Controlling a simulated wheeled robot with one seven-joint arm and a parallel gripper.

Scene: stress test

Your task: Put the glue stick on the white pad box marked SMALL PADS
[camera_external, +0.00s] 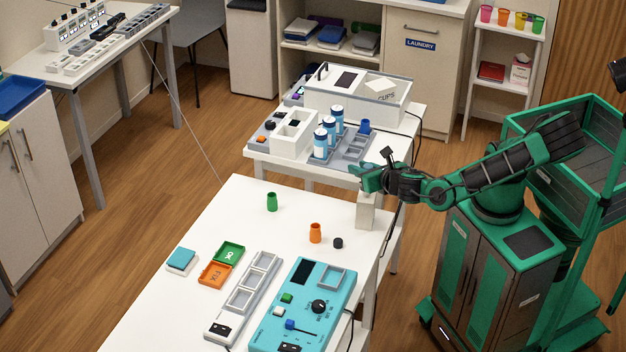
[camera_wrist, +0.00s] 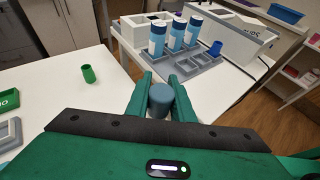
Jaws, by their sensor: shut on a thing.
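My gripper (camera_external: 368,178) is over the right side of the white front table. In the wrist view my gripper (camera_wrist: 160,92) is shut on a blue-grey round-topped cylinder (camera_wrist: 160,100), which looks like the glue stick. Only its top end shows between the fingers. A pale upright block (camera_external: 366,212) stands on the table right below my gripper. Whether the held thing touches it I cannot tell. I can read no SMALL PADS marking, so I cannot tell whether this block is the pad box.
An orange cup (camera_external: 315,233), a black knob (camera_external: 338,243) and a green cup (camera_external: 272,201) stand left of the block. A turquoise panel (camera_external: 335,297) lies in front. Blue-white bottles (camera_external: 320,143) stand on a grey tray (camera_external: 352,163) on the table behind.

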